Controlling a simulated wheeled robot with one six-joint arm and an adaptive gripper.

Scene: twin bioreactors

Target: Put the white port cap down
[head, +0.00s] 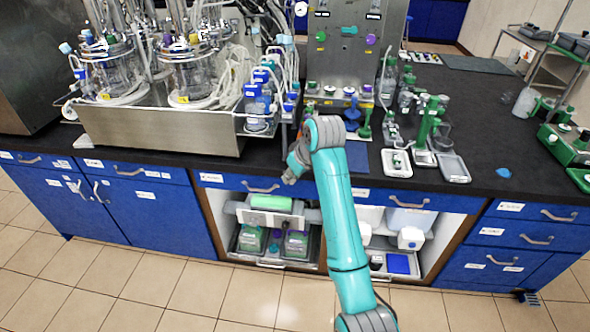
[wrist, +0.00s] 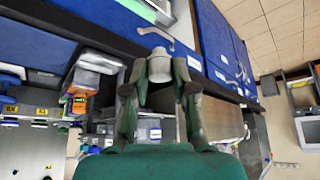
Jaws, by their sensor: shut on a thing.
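The white port cap (wrist: 159,64) is between the two fingertips of my gripper (wrist: 158,76) in the wrist view, and the fingers are shut on it. It looks like a short pale cylinder with a narrower top. In the head view my gripper (head: 291,174) is at the front edge of the black bench (head: 185,165), near the middle, left of my teal arm. I cannot make out the cap in the head view; the gripper is small and partly hidden by my wrist there.
Twin glass bioreactors (head: 190,75) stand in a steel tray (head: 160,135) at the left. A steel control panel (head: 340,55) stands behind my arm. Green stands (head: 428,122) and small trays (head: 396,163) are at its right. Bare bench shows farther right.

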